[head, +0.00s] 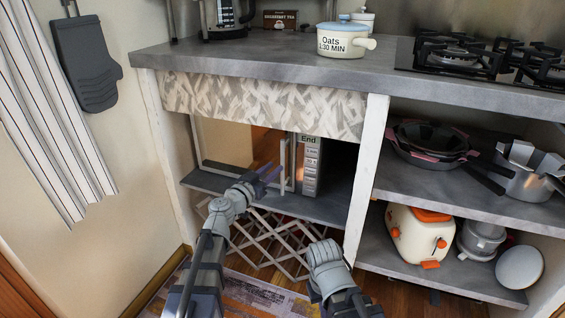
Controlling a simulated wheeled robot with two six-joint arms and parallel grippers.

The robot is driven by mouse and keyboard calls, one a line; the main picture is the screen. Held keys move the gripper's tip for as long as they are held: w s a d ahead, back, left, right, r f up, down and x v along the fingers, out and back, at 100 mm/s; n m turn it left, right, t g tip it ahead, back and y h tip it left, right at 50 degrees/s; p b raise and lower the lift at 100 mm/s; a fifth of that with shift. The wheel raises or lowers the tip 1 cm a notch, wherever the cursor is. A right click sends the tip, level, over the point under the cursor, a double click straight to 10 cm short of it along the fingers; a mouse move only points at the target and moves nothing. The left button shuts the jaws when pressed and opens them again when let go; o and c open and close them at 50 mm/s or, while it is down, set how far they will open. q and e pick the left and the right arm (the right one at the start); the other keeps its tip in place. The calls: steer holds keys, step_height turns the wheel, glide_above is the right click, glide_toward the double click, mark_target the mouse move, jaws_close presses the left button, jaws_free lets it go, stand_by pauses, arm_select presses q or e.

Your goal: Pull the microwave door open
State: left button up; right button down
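The microwave stands on the dark shelf under the counter. Its pale control panel (309,165) has an "End" label at the top and a column of buttons. A pale upright handle (285,165) stands just left of the panel. The door area is left of that, and how far the door is open is hard to tell. My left gripper (270,174) is at the handle's left side with its two dark fingers apart. Contact with the handle cannot be made out. My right arm's wrist shows at the bottom centre, but its gripper fingers are not visible.
A folding lattice rack (268,243) stands below the shelf. A white post (367,180) divides the cabinet right of the microwave. Pans (430,142) and a toaster (420,236) fill the right shelves. An oats pot (342,41) sits on the counter (250,55).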

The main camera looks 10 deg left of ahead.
arm_select(q)
steer(key=x, duration=0.6)
steer(key=shift+d, duration=0.1)
jaws_close()
stand_by(1.2)
